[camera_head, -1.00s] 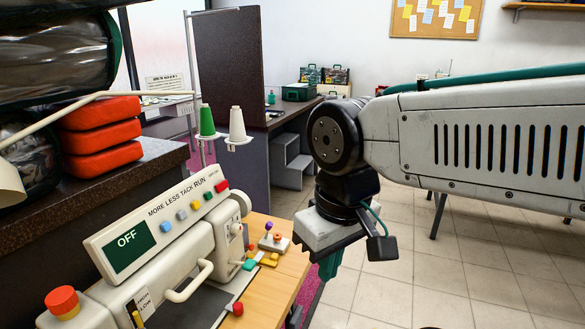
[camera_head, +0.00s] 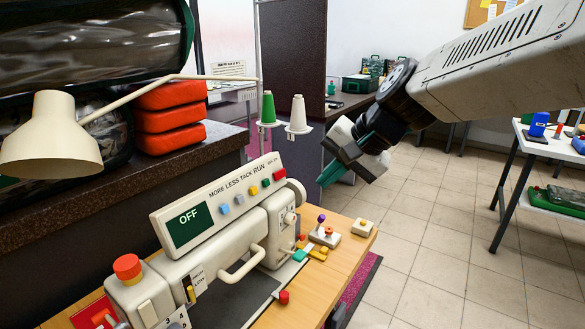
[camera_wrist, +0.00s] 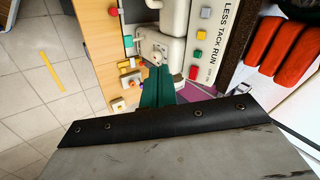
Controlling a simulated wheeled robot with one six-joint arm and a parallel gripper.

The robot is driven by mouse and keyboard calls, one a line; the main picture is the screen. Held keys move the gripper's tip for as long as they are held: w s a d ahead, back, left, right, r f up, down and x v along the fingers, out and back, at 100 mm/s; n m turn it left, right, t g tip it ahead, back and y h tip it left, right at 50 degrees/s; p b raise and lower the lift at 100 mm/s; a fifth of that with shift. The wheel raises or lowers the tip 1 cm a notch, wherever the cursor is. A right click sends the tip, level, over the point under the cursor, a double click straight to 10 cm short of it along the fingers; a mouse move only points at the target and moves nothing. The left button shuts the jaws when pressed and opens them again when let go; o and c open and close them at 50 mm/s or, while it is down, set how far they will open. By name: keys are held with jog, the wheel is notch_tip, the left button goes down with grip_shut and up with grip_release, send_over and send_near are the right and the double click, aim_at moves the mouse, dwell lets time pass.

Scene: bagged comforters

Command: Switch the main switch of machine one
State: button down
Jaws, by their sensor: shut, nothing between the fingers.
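The cream machine (camera_head: 205,250) stands on a wooden table, and its dark green display (camera_head: 188,226) reads OFF. Its sloped panel carries the words MORE, LESS, TACK and RUN above a row of coloured buttons (camera_head: 253,190). A large orange-red knob (camera_head: 127,267) sits on its near left end. A red plate (camera_head: 93,313) at the lower left is partly cut off. I cannot tell which control is the main switch. My gripper (camera_head: 325,182) is shut and empty, in the air beyond the machine's right end. Its teal fingers also show in the wrist view (camera_wrist: 155,92), pointing toward the machine.
A lamp (camera_head: 52,135) and stacked red bundles (camera_head: 170,120) stand behind the machine on a dark counter (camera_head: 220,137). Green and white thread cones (camera_head: 298,115) rise behind its right end. Small coloured pieces lie on the wooden table (camera_head: 335,268). Tiled floor (camera_head: 430,240) is open at right.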

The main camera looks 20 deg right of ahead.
jog(key=w+d+r+m+t, duration=0.1)
jog(key=w+d+m, duration=0.3)
jog(key=w, duration=0.4)
jog(key=shift+w+r+m+t, duration=0.25)
jog(key=shift+m+t, duration=0.05)
jog(key=shift+t, duration=0.4)
jog(key=shift+f, duration=0.1)
send_near(285, 172)
jog(key=x, duration=0.5)
jog(key=shift+s+a+f, duration=0.1)
jog(key=shift+a+f, duration=0.05)
jog(key=shift+f, duration=0.25)
jog(key=shift+w+a+f, duration=0.15)
jog(key=shift+w+a, duration=0.1)
jog(key=shift+w, duration=0.25)
